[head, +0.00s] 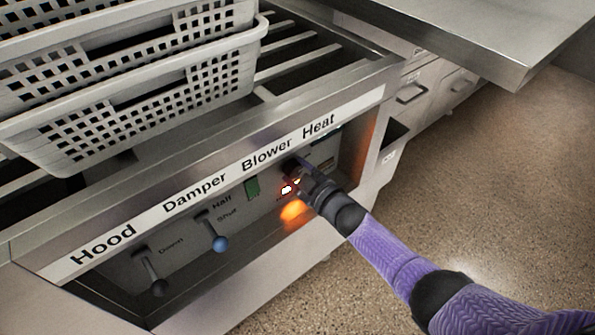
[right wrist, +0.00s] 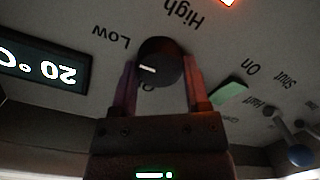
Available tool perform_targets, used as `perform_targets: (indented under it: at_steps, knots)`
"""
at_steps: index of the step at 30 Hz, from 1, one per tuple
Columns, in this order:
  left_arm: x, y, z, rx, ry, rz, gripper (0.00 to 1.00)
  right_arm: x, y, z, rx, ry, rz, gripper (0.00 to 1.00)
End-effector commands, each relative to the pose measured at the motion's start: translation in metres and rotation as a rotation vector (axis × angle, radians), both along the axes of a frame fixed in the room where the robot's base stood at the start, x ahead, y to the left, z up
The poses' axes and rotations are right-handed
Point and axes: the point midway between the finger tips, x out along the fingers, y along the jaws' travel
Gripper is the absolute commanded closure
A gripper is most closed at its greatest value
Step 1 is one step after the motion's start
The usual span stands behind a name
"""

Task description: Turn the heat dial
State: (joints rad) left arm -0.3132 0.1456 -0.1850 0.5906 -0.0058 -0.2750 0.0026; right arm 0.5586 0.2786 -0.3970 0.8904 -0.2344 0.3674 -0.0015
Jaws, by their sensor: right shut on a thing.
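The heat dial (right wrist: 160,58) is a dark round knob with a short white mark. It shows in the right wrist view between my right gripper's fingers. The mark is on the knob's left side in that view, between "Low" and a partly hidden label. My right gripper (right wrist: 161,75) is shut on the dial, one finger on each side. In the head view my right gripper (head: 294,172) is at the panel below the word "Heat" and hides most of the dial. My left gripper is not in view.
Left of the dial in the head view are a green blower switch (head: 252,188), a blue-knobbed damper lever (head: 219,243) and a dark hood lever (head: 157,286). A lit display (right wrist: 42,67) reads 20°C. Perforated baskets (head: 150,125) stand on the slatted top.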

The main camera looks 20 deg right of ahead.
Motion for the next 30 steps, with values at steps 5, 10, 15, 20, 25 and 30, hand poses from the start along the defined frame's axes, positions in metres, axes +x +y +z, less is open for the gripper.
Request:
perform_targets:
  at_steps: [5, 10, 15, 20, 25, 30]
  knots:
    - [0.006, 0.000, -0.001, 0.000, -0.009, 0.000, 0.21, 0.000, -0.001, -0.001, 0.006, 0.004, -0.001, 0.99]
    - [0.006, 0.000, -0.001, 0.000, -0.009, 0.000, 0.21, 0.000, 0.000, -0.001, 0.006, 0.004, -0.001, 0.99]
    - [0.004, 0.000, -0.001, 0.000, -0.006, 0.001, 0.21, 0.000, 0.000, -0.001, 0.005, 0.004, -0.001, 0.26]
    - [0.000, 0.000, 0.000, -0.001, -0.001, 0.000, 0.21, 0.000, 0.000, -0.001, 0.005, 0.003, 0.000, 0.05]
    - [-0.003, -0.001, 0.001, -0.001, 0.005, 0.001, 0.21, 0.000, 0.000, 0.000, 0.006, 0.003, 0.000, 0.05]
    - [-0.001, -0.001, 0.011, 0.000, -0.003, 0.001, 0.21, -0.012, -0.005, 0.005, 0.006, 0.001, 0.000, 0.05]
